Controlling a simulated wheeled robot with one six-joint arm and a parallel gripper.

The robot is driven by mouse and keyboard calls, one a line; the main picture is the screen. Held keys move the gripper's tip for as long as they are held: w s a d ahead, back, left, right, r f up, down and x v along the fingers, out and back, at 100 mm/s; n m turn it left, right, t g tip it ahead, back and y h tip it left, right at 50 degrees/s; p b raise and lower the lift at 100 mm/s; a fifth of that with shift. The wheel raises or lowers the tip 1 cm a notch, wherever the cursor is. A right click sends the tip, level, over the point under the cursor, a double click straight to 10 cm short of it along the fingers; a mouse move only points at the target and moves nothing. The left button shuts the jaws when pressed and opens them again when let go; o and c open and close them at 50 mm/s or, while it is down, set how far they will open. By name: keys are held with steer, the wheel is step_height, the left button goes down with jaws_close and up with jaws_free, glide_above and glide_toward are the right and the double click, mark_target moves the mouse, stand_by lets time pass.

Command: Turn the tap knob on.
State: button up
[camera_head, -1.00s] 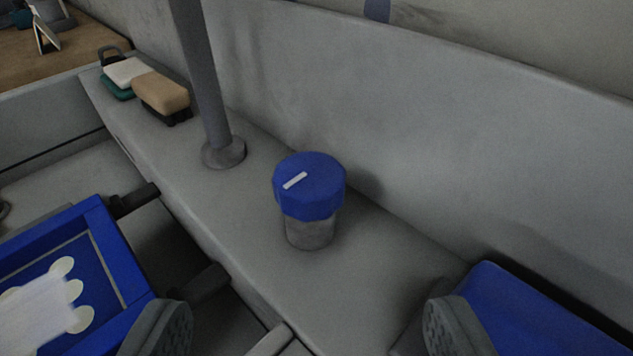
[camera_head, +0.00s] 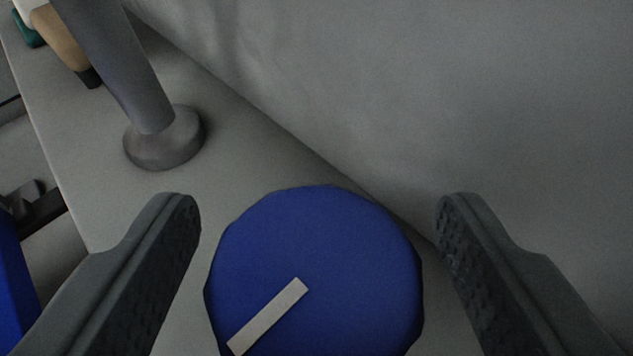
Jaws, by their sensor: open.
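The blue tap knob (camera_head: 330,245) is large at the bottom centre of the view, seen mostly from above. A white marker bar (camera_head: 268,316) on its top runs from lower left to upper right. My gripper (camera_head: 318,215) is open, with one dark ridged finger to the left of the knob and one to the right. A gap shows between each finger and the knob, so neither appears to touch it. The knob's grey base is hidden beneath it.
A grey pipe (camera_head: 115,65) with a round foot (camera_head: 164,140) rises from the ledge (camera_head: 235,140) at the upper left. A tan brush (camera_head: 62,38) lies beyond it. A grey wall (camera_head: 420,90) stands behind the knob. A blue object (camera_head: 12,290) shows at the left edge.

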steer(key=shift+w, duration=0.2)
steer(key=c, duration=1)
steer(key=shift+o, duration=0.2)
steer(key=shift+n+y, duration=0.3)
steer(key=shift+y, duration=0.1)
steer(key=n+y, duration=0.2)
steer(key=y, duration=0.1)
steer(key=shift+d+f+n, duration=0.1)
steer(key=shift+n, duration=0.2)
steer(key=shift+n+g+y, duration=0.9)
steer(key=shift+n+y, duration=1.2)
steer(key=shift+y, duration=0.2)
